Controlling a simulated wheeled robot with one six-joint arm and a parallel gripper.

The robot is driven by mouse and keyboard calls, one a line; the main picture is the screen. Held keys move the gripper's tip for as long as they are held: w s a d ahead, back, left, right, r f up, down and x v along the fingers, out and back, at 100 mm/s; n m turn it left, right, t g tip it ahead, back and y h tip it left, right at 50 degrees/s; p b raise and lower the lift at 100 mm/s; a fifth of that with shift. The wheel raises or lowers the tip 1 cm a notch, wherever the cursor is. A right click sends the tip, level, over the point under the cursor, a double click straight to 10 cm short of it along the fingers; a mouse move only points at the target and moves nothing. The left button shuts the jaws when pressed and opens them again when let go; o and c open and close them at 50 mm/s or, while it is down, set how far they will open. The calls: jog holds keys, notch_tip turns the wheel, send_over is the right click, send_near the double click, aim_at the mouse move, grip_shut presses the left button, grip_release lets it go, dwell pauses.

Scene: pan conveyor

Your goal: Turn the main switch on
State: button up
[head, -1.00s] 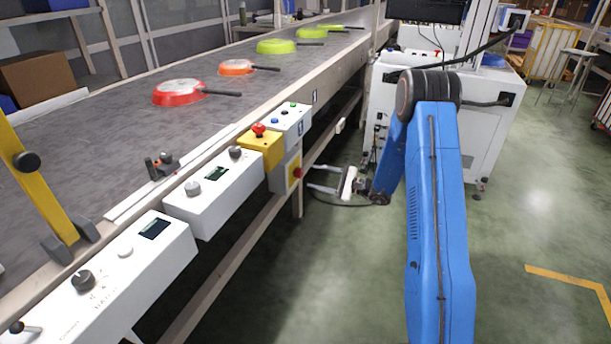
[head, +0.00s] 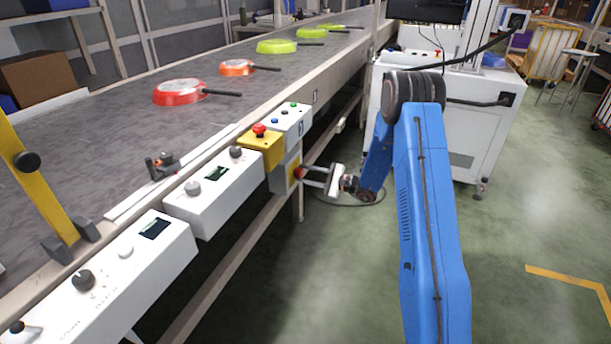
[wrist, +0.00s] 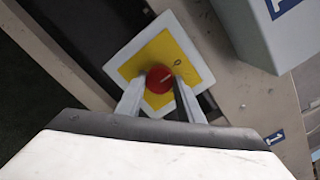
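The main switch is a red round knob (head: 298,173) on a yellow plate, on the side of a small grey box (head: 283,177) below the conveyor's edge. In the wrist view the red knob (wrist: 160,77) is near the middle, on the yellow plate (wrist: 190,62) with a white border. A "0" mark shows on the plate. My gripper (head: 306,177) is open at the switch. In the wrist view its fingers (wrist: 159,88) stand on both sides of the knob; whether they touch it is unclear.
A yellow box with a red button (head: 259,130) and white control boxes (head: 213,190) line the conveyor's edge above. Pans, including a red one (head: 180,92), lie on the belt (head: 110,135). A white cabinet (head: 470,130) stands behind my arm. The floor at right is open.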

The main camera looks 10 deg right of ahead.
jog(key=shift+m, duration=0.4)
jog(key=m, duration=0.2)
jog(key=shift+m, duration=0.4)
jog(key=m, duration=0.4)
jog(key=shift+m, duration=0.4)
jog(key=m, duration=0.4)
jog(key=shift+f+m+t, duration=0.1)
jog(key=shift+m+t, duration=0.2)
jog(key=shift+m, duration=1.9)
jog(key=o, duration=1.1)
jog(key=shift+c, duration=0.2)
